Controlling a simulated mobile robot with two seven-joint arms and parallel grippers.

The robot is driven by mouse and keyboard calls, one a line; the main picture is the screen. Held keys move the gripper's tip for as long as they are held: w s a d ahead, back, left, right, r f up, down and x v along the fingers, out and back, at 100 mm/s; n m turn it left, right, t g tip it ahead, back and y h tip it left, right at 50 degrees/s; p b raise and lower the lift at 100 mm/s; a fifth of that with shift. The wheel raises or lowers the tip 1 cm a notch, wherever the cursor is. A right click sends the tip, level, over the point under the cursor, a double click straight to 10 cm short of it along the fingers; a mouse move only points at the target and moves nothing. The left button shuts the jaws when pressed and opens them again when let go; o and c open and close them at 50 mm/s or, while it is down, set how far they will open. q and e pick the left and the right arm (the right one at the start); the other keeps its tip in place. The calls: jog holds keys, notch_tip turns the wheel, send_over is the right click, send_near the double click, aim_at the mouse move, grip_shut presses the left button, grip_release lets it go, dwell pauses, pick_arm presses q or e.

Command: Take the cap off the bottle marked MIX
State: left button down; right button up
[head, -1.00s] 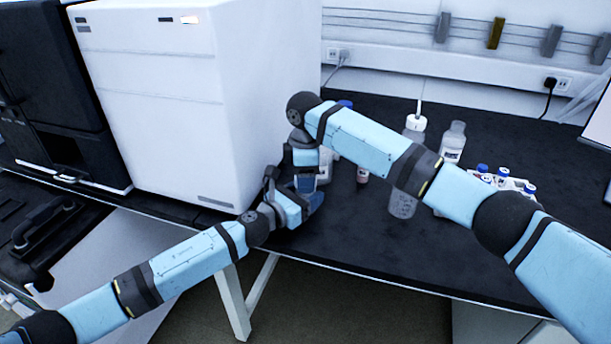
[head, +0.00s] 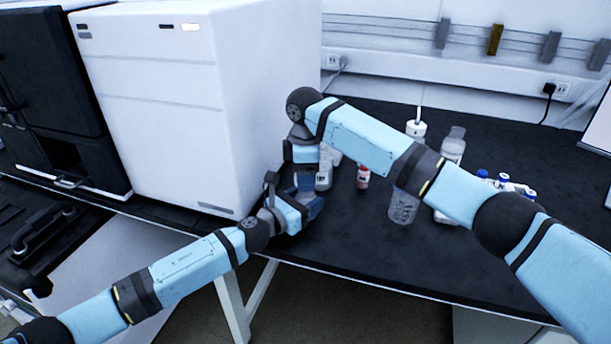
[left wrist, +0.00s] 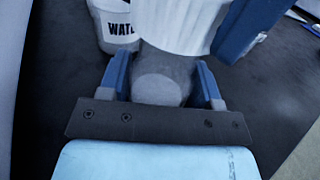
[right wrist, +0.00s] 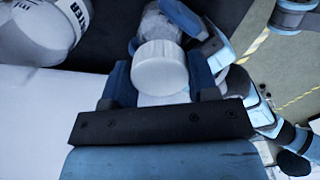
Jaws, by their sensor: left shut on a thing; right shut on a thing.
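My left gripper (left wrist: 163,85) is shut on the body of a translucent bottle (left wrist: 160,80). The bottle's white ribbed cap (left wrist: 180,22) is just above the left fingers in the left wrist view. My right gripper (right wrist: 162,80) is shut on that cap, which also shows in the right wrist view (right wrist: 160,68) with the clear bottle (right wrist: 158,27) beyond it. No marking on the held bottle is readable. I cannot tell whether the cap is loose on the neck. In the head view both grippers meet in front of the white instrument, and the arms mostly hide the bottle.
A white bottle marked WATER (left wrist: 112,25) stands close to the held bottle. A small red-labelled bottle (head: 363,177), a clear bottle (head: 403,207), another bottle (head: 453,146) and blue-capped vials (head: 505,180) stand to the right. The tall white instrument (head: 200,120) bounds the left.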

jog(key=shift+r, duration=2)
pick_arm(q)
jog(key=shift+c, duration=1.1)
grip_release()
